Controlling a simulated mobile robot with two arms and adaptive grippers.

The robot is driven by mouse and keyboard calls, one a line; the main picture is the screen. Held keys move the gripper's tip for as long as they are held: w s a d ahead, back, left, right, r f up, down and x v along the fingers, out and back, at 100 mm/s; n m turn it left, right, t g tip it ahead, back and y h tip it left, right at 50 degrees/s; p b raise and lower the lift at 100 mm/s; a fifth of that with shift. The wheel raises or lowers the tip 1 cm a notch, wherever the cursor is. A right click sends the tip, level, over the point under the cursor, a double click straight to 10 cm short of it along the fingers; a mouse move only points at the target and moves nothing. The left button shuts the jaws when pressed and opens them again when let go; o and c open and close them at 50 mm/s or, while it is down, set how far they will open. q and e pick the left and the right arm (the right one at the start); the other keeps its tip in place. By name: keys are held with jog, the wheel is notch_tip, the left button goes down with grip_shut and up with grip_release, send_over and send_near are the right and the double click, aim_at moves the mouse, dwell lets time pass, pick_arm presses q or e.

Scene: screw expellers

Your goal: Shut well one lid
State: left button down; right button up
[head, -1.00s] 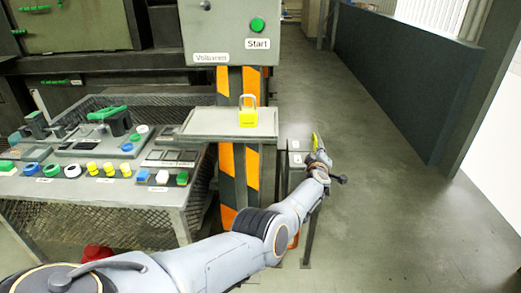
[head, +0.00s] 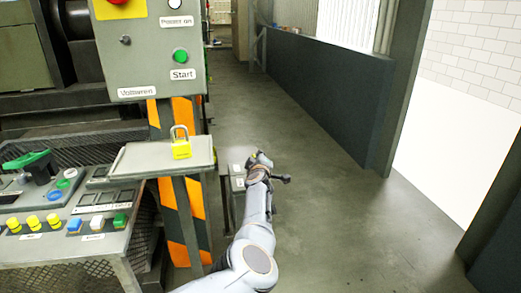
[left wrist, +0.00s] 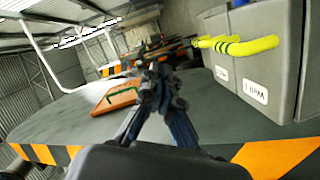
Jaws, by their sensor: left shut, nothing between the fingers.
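My left gripper (head: 262,158) is at the end of the arm in the head view, small and beside a grey box (head: 238,182). In the left wrist view its dark fingers (left wrist: 156,75) are together with nothing between them. A grey box with white labels (left wrist: 250,80) stands to their right, with a yellow handle with dark bands (left wrist: 238,44) sticking out toward the fingers. The fingers look apart from the handle. I cannot clearly make out a lid or whether it is open. My right gripper is not in view.
A console with buttons (head: 85,240) is at left. A small shelf (head: 140,158) bears a yellow padlock (head: 181,145). The control box (head: 160,65) is above. An orange-brown flat object (left wrist: 117,97) lies behind the fingers. Open floor (head: 340,230) is at right.

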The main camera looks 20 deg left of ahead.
pick_arm(q)
notch_tip(320, 180, up, 3)
jog(key=shift+s+d+r, duration=0.1)
jog(key=shift+d, duration=0.05)
dwell(0.3)
